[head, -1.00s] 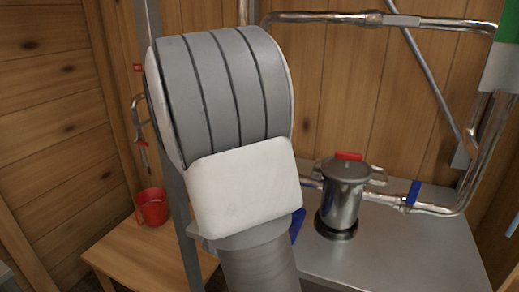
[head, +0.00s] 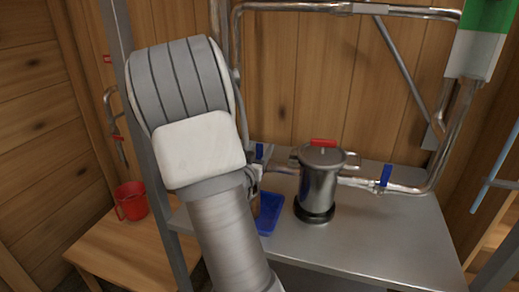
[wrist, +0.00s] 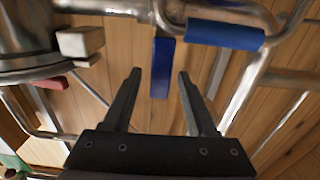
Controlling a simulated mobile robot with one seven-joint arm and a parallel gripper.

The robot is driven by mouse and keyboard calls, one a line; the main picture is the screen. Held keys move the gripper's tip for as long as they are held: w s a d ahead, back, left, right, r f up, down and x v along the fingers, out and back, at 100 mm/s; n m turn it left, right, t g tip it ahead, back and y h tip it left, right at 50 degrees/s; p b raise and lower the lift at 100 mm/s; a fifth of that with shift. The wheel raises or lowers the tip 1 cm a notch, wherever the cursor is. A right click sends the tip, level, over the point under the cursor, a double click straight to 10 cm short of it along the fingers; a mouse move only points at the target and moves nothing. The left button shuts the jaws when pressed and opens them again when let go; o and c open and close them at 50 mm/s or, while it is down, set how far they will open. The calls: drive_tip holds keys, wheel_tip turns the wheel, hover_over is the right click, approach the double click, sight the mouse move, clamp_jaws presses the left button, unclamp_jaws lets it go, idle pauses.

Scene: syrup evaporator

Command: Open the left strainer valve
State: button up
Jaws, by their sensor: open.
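The strainer (head: 320,185) is a steel pot with a red-handled lid, standing on the metal bench with pipes on both sides. The left strainer valve (head: 259,152) shows a blue handle standing up from the pipe. In the wrist view, which looks turned over, a blue handle (wrist: 162,68) hangs from the pipe between my open fingertips. My gripper (wrist: 160,76) is open and empty, its fingers either side of that handle in the picture; contact cannot be told. My arm hides the gripper in the head view. The right valve (head: 385,175) also has an upright blue handle.
A second blue piece (wrist: 225,34) lies along a pipe in the wrist view. A red mug (head: 131,201) stands on the wooden table (head: 120,245). Pipes run behind.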

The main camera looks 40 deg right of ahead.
clamp_jaws()
idle(1.3)
